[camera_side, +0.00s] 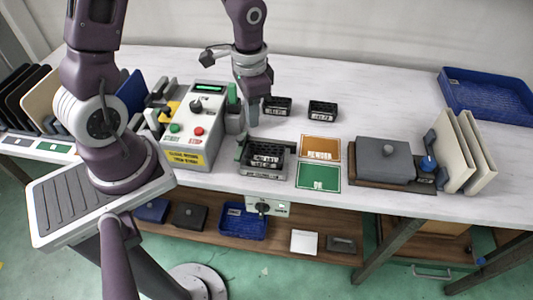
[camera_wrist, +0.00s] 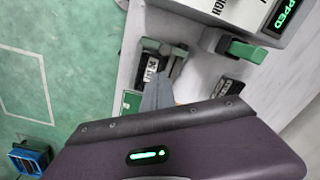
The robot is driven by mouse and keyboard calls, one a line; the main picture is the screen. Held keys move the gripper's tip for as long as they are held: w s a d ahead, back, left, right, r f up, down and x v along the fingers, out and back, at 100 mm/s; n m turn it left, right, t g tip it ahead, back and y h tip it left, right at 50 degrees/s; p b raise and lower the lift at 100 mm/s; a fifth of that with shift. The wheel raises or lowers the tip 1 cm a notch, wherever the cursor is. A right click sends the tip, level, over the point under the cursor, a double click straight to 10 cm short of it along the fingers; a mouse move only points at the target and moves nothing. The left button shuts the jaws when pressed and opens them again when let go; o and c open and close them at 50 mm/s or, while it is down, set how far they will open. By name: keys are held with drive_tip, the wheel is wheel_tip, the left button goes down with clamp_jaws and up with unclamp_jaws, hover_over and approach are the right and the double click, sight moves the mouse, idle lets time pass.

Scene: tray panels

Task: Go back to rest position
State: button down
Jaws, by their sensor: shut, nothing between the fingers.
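My gripper (camera_side: 253,118) is shut and empty, pointing down over the white bench just right of the grey control box. Its grey fingers also show in the wrist view (camera_wrist: 157,94), close together. In the side view the fingertips appear just behind a grey fixture holding a dark crate (camera_side: 266,156); the exact height above the bench cannot be told. The wrist view shows the fixture's crate (camera_wrist: 151,68) beyond the fingers.
The control box (camera_side: 190,135) stands close left of my gripper. Two small black crates (camera_side: 322,111) (camera_side: 277,105) lie behind. Orange REWORK (camera_side: 320,148) and green OK (camera_side: 319,176) panels, a lidded grey case (camera_side: 385,160) and a blue tray (camera_side: 487,92) lie right.

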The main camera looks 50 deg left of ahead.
drive_tip(key=s+d+r+n+t+y, duration=0.1)
drive_tip(key=s+r+t, duration=0.15)
drive_tip(key=r, duration=0.95)
drive_tip(key=s+d+r+n+t+h, duration=0.1)
drive_tip(key=s+d+r+n+t, duration=0.1)
drive_tip(key=s+r, duration=0.5)
drive_tip(key=s+d+t, duration=0.1)
drive_tip(key=s, duration=0.3)
drive_tip(key=shift+s+d+r, duration=0.15)
drive_tip(key=shift+s+r, duration=0.1)
drive_tip(key=shift+r, duration=0.15)
